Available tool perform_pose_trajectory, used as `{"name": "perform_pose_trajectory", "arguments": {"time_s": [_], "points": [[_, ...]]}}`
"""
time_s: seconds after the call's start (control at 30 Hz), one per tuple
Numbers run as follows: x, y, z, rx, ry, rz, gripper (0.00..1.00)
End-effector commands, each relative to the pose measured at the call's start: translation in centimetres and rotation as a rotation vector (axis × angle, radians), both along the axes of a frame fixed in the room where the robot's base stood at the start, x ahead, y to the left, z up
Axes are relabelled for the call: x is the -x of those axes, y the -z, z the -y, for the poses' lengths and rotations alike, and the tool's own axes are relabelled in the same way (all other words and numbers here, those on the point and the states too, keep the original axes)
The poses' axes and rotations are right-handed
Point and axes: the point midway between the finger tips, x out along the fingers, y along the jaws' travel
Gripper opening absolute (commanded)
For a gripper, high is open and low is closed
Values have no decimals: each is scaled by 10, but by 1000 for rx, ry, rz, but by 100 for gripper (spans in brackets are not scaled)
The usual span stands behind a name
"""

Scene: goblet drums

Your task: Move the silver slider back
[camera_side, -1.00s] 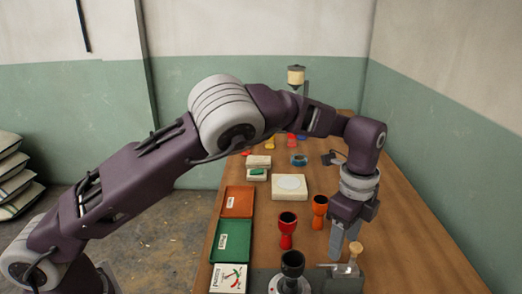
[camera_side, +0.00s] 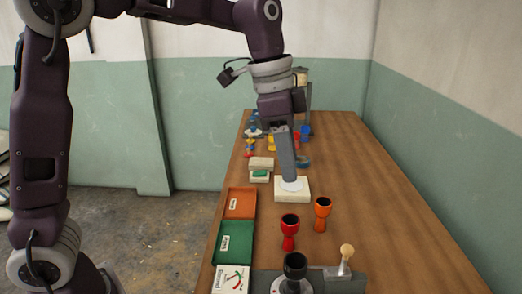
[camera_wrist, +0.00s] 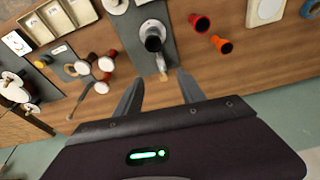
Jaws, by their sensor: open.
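The silver slider (camera_side: 338,271) is a small metal block with a light wooden knob on the grey base plate (camera_side: 352,284), right of a dark cup (camera_side: 294,266). In the wrist view the slider (camera_wrist: 161,64) lies just beyond the gap between my fingertips, with the dark cup (camera_wrist: 152,38) beyond it. My gripper (camera_side: 290,180) is raised above the table, and its fingers overlap the white square pad in the side view. My gripper (camera_wrist: 158,86) is open and empty in the wrist view, apart from the slider.
A red goblet (camera_side: 289,231) and an orange goblet (camera_side: 322,214) stand behind the plate. The white pad (camera_side: 300,195) lies farther back. Green (camera_side: 234,243) and orange (camera_side: 239,203) trays line the left edge. The table's right side is clear.

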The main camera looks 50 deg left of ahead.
Motion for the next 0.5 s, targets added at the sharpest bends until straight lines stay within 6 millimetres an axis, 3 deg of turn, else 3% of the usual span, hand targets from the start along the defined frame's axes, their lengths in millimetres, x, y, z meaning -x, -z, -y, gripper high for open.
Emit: {"name": "perform_pose_trajectory", "arguments": {"time_s": [0.2, 0.5], "points": [[34, -16, -19, 38, -140, 23, 47], [45, -18, -24, 46, -185, 28, 47]]}}
